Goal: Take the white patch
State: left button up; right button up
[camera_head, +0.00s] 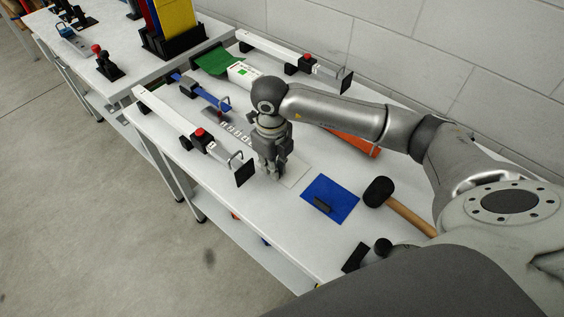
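The white patch (296,174) is a flat pale sheet lying on the white table (254,212), just left of a blue patch. My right gripper (274,176) points down at the left edge of the white patch and hides part of it. Its fingers look close together, but the view is too small to tell whether they are shut or touch the patch. My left gripper is not in view.
A blue patch (337,202) with a dark handle and a black-headed mallet (379,192) lie to the right. White rails with red knobs (198,134) stand at the left and back (307,58). An orange object (357,143) lies behind my arm. A wall bounds the back.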

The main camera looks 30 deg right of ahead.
jog(key=shift+f, duration=0.45)
jog(key=shift+c, duration=0.4)
grip_shut()
jog(key=shift+r, duration=0.1)
